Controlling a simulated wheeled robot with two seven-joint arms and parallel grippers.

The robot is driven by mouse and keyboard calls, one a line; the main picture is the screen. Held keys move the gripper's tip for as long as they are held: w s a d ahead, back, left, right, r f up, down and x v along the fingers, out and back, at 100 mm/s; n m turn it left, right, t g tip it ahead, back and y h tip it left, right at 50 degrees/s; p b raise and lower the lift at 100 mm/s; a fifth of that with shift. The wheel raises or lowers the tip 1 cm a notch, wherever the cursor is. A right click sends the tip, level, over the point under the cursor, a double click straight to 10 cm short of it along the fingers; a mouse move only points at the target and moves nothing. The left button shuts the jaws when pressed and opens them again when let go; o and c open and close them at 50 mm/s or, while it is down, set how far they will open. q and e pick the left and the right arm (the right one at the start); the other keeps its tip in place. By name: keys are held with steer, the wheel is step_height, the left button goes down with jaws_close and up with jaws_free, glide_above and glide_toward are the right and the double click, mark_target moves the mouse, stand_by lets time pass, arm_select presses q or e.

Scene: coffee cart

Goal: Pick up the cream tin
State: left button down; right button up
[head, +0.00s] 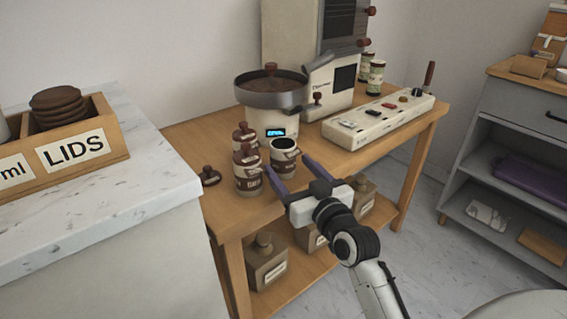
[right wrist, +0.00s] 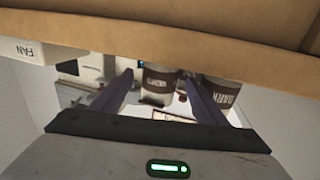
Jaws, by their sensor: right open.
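Several cream tins with brown label bands stand near the front edge of the wooden cart. A lidless one (head: 284,155) shows its open dark mouth; a lidded one (head: 247,172) stands to its left, with another lidded tin (head: 243,135) behind. I cannot tell from the labels which is the named tin. My right gripper (head: 287,163) is open, its purple fingers pointing at the lidless tin from the front. In the right wrist view this tin (right wrist: 158,80) shows between the fingers, and a tin marked DARK (right wrist: 221,92) is beside them. Contact is unclear. My left gripper is out of view.
A loose dark lid (head: 209,176) lies left of the tins. A grinder (head: 270,95) stands behind them, and a switch panel (head: 378,120) lies to the right. The cart top's edge (head: 240,222) is below. A marble counter (head: 90,190) with a lids box stands left.

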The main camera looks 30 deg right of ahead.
mark_target(289, 164)
steer(key=shift+w+d+r+b, duration=0.1)
steer(key=shift+w+d+b, duration=0.05)
steer(key=shift+w, duration=0.8)
steer(key=shift+w+d+r+b, duration=0.1)
steer(key=shift+w+d+b, duration=0.05)
steer(key=shift+w, duration=0.8)
steer(key=c, duration=1.3)
steer(key=shift+c, duration=0.3)
steer(key=shift+r, duration=0.15)
